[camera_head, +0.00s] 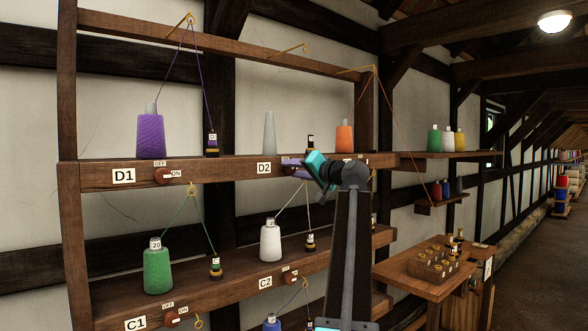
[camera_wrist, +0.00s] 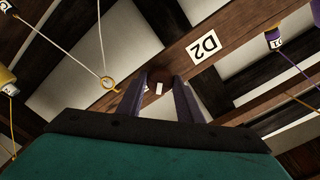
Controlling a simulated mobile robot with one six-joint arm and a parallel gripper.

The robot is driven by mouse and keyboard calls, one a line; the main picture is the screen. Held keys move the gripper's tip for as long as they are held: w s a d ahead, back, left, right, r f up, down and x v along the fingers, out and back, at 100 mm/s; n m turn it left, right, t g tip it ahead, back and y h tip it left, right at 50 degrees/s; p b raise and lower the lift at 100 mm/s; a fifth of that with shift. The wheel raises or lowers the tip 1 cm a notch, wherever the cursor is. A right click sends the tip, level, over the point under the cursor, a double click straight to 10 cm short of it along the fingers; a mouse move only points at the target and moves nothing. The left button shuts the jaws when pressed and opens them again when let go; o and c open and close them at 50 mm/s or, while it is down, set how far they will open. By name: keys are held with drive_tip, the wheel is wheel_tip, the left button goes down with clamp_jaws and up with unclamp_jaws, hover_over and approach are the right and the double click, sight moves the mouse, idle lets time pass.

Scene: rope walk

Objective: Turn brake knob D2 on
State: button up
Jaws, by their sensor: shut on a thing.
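Brake knob D2 (camera_wrist: 158,76) is a dark red-brown round knob with a white mark, on the shelf's front beam beside the D2 label (camera_wrist: 204,47). My gripper (camera_wrist: 158,88) is shut on the knob, one purple finger on each side. In the head view my gripper (camera_head: 293,163) is at the beam just right of the D2 label (camera_head: 264,168) and hides the knob. Its OFF and ON signs are hidden, so I cannot tell its setting. Above the label stands a bare grey cone (camera_head: 269,136).
Knob D1 (camera_head: 162,176), with a purple spool (camera_head: 151,136) above it, is left along the beam. An orange spool (camera_head: 344,137) stands to the right. On the lower shelf are a green spool (camera_head: 158,269), a white spool (camera_head: 270,242) and knob C2 (camera_head: 290,279). A side table (camera_head: 400,275) stands right.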

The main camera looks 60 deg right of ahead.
drive_tip(key=m+p, duration=0.4)
drive_tip(key=m, duration=0.5)
idle(0.6)
drive_tip(key=o, duration=1)
drive_tip(key=shift+s, duration=0.1)
drive_tip(key=b+v, duration=0.3)
drive_tip(key=v, duration=1)
drive_tip(key=shift+s+a+b, duration=0.15)
drive_tip(key=shift+s+b, duration=0.15)
